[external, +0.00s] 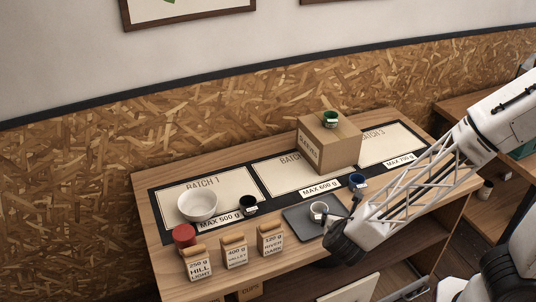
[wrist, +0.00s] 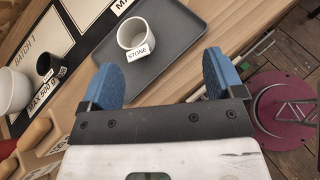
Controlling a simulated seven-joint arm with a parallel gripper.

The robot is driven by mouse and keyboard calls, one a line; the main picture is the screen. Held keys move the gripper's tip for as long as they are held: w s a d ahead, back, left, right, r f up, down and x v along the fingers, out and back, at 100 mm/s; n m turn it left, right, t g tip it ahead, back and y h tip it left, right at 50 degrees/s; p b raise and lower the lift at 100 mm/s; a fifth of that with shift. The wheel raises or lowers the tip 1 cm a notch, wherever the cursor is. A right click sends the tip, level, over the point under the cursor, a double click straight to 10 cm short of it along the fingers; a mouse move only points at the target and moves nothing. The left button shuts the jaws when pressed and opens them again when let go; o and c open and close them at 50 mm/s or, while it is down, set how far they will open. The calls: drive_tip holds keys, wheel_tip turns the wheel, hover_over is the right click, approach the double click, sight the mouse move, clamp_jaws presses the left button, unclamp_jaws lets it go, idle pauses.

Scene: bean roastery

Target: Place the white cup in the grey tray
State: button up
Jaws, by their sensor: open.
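The white cup (external: 317,208) stands upright on the grey tray (external: 298,225) on the table. In the wrist view the white cup (wrist: 126,33), with a label reading STONE, sits inside the rim of the grey tray (wrist: 188,38). My gripper (external: 341,212) is just to the right of the cup in the external view. In the wrist view my gripper (wrist: 163,78) is open, with its blue fingertips apart and nothing between them. The cup lies beyond the fingertips and apart from them.
A dark blue cup (external: 357,181) stands behind the tray. A black cup (external: 248,204) and a white bowl (external: 197,205) stand to the left. Several labelled bags and a red-lidded jar (external: 184,234) line the front left.

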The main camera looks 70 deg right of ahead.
drive_tip(key=s+r+m+y, duration=0.6)
drive_tip(key=s+r+m, duration=0.2)
drive_tip(key=s, duration=0.4)
drive_tip(key=s+r+m+y, duration=0.5)
drive_tip(key=s+r+m, duration=0.3)
drive_tip(key=s+m, duration=0.3)
drive_tip(key=shift+s+a+g+y, duration=0.3)
drive_tip(key=shift+s+a+y, duration=0.1)
drive_tip(key=shift+s, duration=0.3)
